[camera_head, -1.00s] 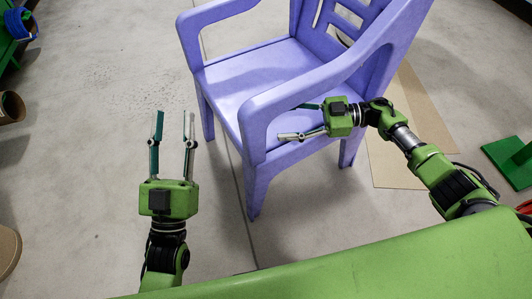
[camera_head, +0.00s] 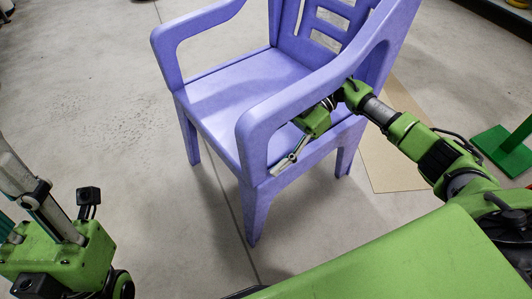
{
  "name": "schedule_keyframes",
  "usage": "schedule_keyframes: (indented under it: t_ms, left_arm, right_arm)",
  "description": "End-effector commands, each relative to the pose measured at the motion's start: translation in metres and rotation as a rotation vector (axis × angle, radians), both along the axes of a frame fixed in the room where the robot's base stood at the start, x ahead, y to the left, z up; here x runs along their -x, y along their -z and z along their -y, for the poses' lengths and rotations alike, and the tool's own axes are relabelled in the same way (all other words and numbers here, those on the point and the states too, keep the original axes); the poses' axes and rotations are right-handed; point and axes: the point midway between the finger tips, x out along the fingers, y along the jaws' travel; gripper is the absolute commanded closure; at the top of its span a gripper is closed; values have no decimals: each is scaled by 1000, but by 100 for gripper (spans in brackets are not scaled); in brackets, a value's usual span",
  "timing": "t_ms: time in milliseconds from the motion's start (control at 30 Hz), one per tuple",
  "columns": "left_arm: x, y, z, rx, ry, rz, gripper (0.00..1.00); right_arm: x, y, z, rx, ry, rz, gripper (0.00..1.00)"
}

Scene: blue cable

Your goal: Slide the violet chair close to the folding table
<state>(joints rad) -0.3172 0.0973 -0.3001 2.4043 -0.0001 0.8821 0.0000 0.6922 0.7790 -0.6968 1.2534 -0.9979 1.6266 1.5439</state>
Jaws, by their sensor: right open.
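The violet chair (camera_head: 225,92) stands upright on the floor in the upper middle, its seat and near armrest in full view and the top of its backrest cut off. My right gripper (camera_head: 296,150) is open at the chair's near side, below the near armrest, and points down and left. One pale finger shows near the front edge of the seat side; the other is mostly hidden behind the armrest. I cannot tell whether it touches the chair. My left gripper (camera_head: 22,205) is at the lower left, away from the chair, its fingers partly cut off. The folding table is not seen.
A brown flat sheet (camera_head: 390,168) lies on the floor right of the chair. A green stand (camera_head: 502,150) is at the right edge. The grey floor (camera_head: 90,90) left of the chair is clear. My green body fills the lower right.

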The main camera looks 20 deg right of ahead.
Motion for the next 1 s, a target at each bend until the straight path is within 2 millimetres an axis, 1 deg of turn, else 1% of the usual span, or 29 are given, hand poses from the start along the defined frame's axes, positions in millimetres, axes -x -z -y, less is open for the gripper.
schedule_keyframes:
  t_ms: [167, 400, 533, 700, 967, 1000]
  left_arm:
    - [-1, 1, 1, -2, -1, 12, 65]
    - [-3, -3, 2, -5, -3, 49, 65]
    - [-4, -5, 3, -8, -2, 60, 65]
    - [-4, -10, 3, -7, -4, 77, 65]
    - [-3, -12, 3, -4, -4, 82, 65]
    - [-3, -12, 3, -4, -4, 81, 65]
  right_arm:
    - [5, 8, -13, -2, -4, 0, 46]
    - [14, 22, -45, -2, -4, 1, 46]
    - [18, 27, -58, -3, -3, 0, 46]
    - [20, 29, -66, -1, 0, 1, 46]
    - [20, 29, -67, -2, 0, 0, 46]
    - [20, 29, -67, -2, 0, 0, 54]
